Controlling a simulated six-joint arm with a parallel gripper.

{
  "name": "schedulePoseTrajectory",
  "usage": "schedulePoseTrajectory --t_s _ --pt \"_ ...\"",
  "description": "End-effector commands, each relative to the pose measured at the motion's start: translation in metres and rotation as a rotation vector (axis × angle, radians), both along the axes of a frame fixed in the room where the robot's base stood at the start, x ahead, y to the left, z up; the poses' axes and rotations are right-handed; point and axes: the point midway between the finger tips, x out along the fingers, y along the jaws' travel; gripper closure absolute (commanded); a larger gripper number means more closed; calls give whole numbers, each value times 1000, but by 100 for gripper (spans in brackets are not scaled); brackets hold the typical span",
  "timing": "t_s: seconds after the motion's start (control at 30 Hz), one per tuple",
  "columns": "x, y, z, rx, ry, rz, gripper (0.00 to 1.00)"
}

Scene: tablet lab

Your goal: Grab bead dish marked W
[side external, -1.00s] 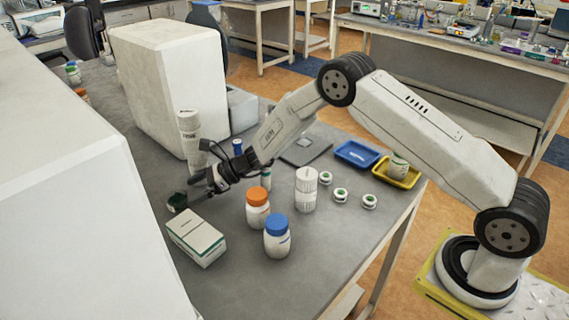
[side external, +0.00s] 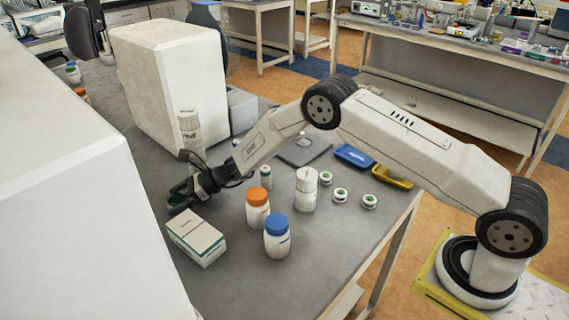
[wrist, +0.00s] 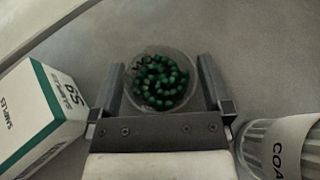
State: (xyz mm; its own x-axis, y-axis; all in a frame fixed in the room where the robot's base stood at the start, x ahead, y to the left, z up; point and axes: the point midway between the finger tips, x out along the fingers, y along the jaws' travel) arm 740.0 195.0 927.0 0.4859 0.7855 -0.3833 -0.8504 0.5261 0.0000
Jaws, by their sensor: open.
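In the wrist view, a round clear dish (wrist: 160,98) of dark green beads sits between my fingers, with a dark W-like mark at its upper left. My gripper (wrist: 163,80) is open around it, one finger on each side, with a gap beside at least the right finger. In the side view my gripper (side external: 180,196) is low over the grey table at the far left end of my arm, and its fingers mostly hide the dish there.
A white-and-green box (side external: 197,237) stands close to my gripper, left in the wrist view. A white ribbed container (wrist: 285,148) is close on the right. Orange-capped (side external: 258,207) and blue-capped (side external: 277,238) bottles stand nearby.

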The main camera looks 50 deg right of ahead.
Motion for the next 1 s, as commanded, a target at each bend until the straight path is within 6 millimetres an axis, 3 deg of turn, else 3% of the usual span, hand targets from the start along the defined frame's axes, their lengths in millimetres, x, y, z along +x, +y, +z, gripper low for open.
schedulePoseTrajectory --t_s 0.47,0.7,1.0 --pt "0 0 0 0 0 -1 0" --pt "0 0 0 0 0 -1 73" --pt "0 0 1 0 -2 -1 76"
